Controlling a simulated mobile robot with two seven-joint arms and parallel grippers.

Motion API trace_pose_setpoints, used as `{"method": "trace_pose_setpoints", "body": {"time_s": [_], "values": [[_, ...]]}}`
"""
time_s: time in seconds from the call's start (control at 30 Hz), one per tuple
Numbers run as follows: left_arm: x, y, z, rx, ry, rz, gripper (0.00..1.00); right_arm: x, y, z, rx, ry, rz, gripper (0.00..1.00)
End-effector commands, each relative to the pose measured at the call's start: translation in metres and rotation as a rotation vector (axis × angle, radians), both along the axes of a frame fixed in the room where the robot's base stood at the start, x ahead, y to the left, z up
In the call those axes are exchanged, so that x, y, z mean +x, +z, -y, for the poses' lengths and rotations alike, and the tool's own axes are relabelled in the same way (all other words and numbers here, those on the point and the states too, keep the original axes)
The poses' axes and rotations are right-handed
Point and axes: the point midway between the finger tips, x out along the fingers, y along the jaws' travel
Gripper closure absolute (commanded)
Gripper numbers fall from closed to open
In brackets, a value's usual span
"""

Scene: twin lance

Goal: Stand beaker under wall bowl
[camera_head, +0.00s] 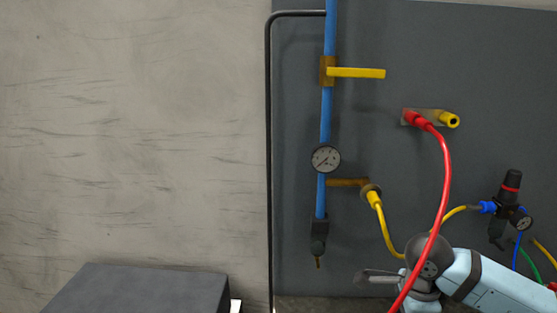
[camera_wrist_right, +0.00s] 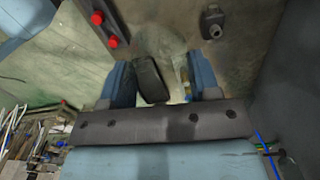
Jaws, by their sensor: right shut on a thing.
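In the right wrist view my right gripper (camera_wrist_right: 163,80) has its two blue fingers on either side of a pale, see-through thing (camera_wrist_right: 181,68), which looks like the beaker. Its outline is hard to make out. A dark rounded block (camera_wrist_right: 150,80) shows between the fingers; I cannot tell whether it is held or lies behind. In the head view my right arm is at the lower right, and its fingertips are not clear. My left gripper is not in view.
A red hose (camera_head: 445,165) arcs down in front of my right arm. A blue pipe (camera_head: 325,115) carries a gauge (camera_head: 325,158) and yellow lever (camera_head: 355,73). A yellow hose (camera_head: 385,228) hangs nearby. A dark box top (camera_head: 140,290) is at lower left.

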Motion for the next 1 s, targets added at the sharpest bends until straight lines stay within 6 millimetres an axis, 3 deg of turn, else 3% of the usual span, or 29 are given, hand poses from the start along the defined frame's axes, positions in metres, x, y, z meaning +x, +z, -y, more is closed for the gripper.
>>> {"method": "trace_pose_setpoints", "body": {"time_s": [0.7, 1.0], "values": [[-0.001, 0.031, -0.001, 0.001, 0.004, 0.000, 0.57, -0.014, -0.003, -0.004, 0.001, 1.205, -0.003, 0.66], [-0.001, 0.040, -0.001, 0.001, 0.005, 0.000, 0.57, -0.019, -0.005, -0.006, 0.002, 1.612, -0.003, 0.66]]}}
